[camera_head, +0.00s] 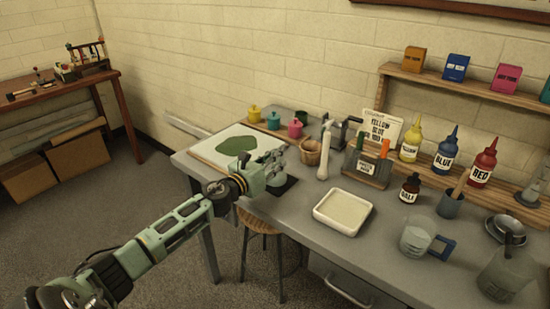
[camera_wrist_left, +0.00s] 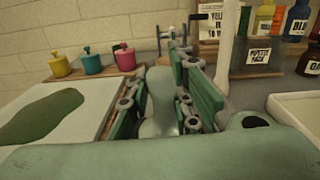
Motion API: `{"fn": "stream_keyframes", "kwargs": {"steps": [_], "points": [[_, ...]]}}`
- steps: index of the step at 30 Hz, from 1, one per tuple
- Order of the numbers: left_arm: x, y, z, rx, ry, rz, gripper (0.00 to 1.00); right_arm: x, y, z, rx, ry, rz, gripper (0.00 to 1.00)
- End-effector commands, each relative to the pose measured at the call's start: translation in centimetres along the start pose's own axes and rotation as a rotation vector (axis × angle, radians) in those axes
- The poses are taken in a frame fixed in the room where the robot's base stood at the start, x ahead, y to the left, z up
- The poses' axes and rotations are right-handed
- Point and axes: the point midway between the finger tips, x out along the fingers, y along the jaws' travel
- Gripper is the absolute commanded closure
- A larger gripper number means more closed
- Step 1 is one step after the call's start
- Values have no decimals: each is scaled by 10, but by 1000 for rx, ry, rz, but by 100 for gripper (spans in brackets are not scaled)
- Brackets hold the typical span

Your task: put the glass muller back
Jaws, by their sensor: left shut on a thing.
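My left gripper (camera_head: 268,170) is over the table's left part, beside the white slab (camera_head: 205,153) with its dark green paint patch (camera_head: 238,145). In the left wrist view, the left gripper (camera_wrist_left: 168,88) is shut on the glass muller (camera_wrist_left: 160,95), a pale, greenish, smooth upright piece between the two finger pads. In the head view the fingers largely hide the muller. A small dark mat (camera_head: 291,186) shows under and right of the gripper; I cannot tell whether the muller touches it. My right gripper is not in view.
Yellow (camera_head: 254,114), teal (camera_head: 273,121) and pink (camera_head: 295,129) pots stand behind the slab. A wooden mortar-like cup (camera_head: 311,153), a white pillar-like object (camera_head: 324,155) and a pipette rack (camera_head: 367,168) are right of the gripper. A white tray (camera_head: 325,222) lies nearer the front.

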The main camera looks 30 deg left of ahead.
Motion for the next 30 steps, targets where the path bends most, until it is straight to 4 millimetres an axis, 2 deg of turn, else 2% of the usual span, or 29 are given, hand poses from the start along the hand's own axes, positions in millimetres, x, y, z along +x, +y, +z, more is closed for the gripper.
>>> {"fn": "stream_keyframes", "kwargs": {"steps": [2,3,9,21,26,30], "points": [[0,0,-2,0,-4,0,100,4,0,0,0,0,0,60],[0,0,-3,0,0,0,78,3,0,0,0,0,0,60],[0,0,-3,0,1,0,61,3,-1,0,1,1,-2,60],[-1,0,2,0,1,0,61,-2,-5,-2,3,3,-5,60],[-22,0,-3,1,4,-1,61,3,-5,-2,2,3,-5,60],[-47,0,-4,1,4,-1,61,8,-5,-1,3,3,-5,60]]}}
